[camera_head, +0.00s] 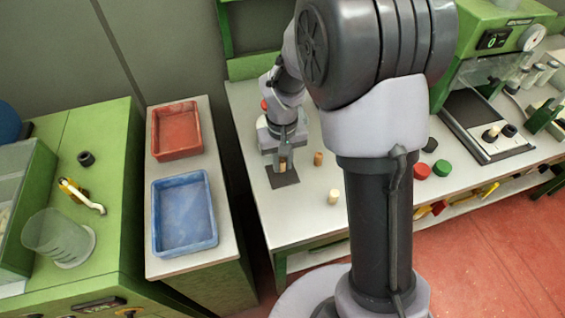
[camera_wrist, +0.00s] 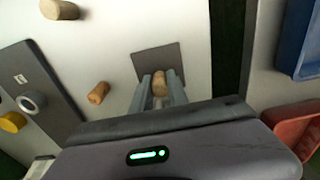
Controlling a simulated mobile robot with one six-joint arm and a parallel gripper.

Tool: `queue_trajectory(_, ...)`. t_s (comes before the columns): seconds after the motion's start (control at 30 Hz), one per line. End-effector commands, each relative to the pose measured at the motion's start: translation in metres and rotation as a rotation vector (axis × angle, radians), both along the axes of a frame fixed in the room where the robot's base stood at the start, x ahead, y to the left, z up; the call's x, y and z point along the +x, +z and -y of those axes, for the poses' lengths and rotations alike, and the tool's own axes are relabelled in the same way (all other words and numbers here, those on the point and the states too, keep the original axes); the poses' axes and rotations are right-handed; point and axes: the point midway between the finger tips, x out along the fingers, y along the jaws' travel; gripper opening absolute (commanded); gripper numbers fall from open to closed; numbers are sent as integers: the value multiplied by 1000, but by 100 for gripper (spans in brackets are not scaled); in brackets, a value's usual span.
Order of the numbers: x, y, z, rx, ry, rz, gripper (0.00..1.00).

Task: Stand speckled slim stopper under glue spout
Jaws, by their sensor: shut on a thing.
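My gripper (camera_head: 283,164) is shut on a small brown cork stopper (camera_wrist: 160,77), which stands roughly upright between the two fingers. It is over or on a dark square pad (camera_wrist: 173,53) on the white bench, also visible in the head view (camera_head: 284,181); I cannot tell whether it touches. Its speckles are too small to make out clearly. Another brown stopper (camera_head: 318,158) stands beside the pad and shows in the wrist view (camera_wrist: 98,92). A paler, larger stopper (camera_head: 333,197) stands nearer the front edge. I cannot make out the glue spout in either view.
A red tray (camera_head: 155,153) and a blue tray (camera_head: 157,238) sit on the stand at left. Green and red round pieces (camera_head: 422,171) lie right of my arm. A dark labelled panel (camera_wrist: 44,80) lies left in the wrist view. My arm hides the bench's middle.

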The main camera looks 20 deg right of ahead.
Motion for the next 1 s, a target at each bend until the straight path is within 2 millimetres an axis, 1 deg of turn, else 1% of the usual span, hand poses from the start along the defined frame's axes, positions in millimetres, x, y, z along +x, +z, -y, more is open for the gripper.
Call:
queue_trajectory(0.03, -9, -10, 0, 1, -1, -29, 26)
queue_trajectory(0.1, -10, -11, 0, 1, -2, -31, 40)
queue_trajectory(0.13, -10, -11, 0, 1, -2, -31, 42)
queue_trajectory(0.37, -10, -12, 0, 1, -2, -32, 42)
queue_trajectory(0.47, -10, -5, 0, 1, -3, -32, 42)
queue_trajectory(0.57, -10, 17, 0, 1, -3, -30, 42)
queue_trajectory(0.7, -8, 64, 0, 1, -2, -23, 42)
queue_trajectory(0.8, -7, 92, 0, 0, -2, -20, 42)
queue_trajectory(0.9, -7, 112, 0, 1, -2, -20, 42)
queue_trajectory(1.0, -7, 123, 0, 1, -2, -20, 42)
